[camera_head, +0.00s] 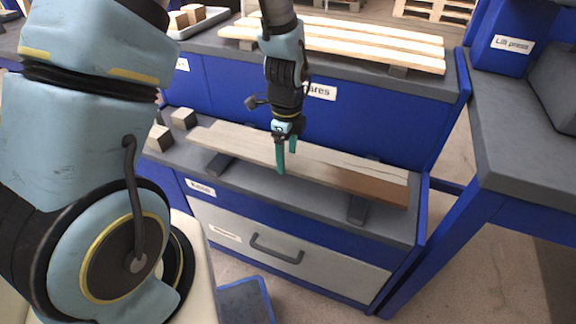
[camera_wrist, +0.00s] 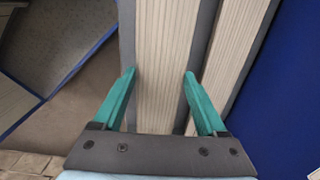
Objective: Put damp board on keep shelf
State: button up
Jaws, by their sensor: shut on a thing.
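A long pale board with a dark brown, damp-looking right end (camera_head: 372,185) lies along the lower grey shelf (camera_head: 290,187), over dark bearers. My gripper (camera_head: 286,155) reaches down from above to the board's middle, with teal fingers on its two long sides. In the wrist view my gripper (camera_wrist: 159,75) has the pale board (camera_wrist: 165,50) between its fingers, shut on it. A second pale board (camera_wrist: 235,55) runs alongside with a narrow gap. I cannot tell whether the held board touches the bearers. The label on the shelf's front edge is too small to read surely.
An upper shelf (camera_head: 225,46) holds several pale boards (camera_head: 365,45) above a "Spares" label. Small wood blocks (camera_head: 183,118) sit at the lower shelf's left end. A drawer (camera_head: 300,255) is below. A blue post labelled "Lift press" (camera_head: 500,55) stands right. A blue-rimmed bin (camera_head: 245,300) is on the floor.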

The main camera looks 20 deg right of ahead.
aim_at(287, 160)
jog(key=shift+f, duration=1.95)
jog(key=shift+f, duration=0.1)
jog(key=o, duration=1.6)
notch_tip(287, 160, up, 12)
jog(key=shift+r+p, duration=0.15)
jog(key=shift+p, duration=0.25)
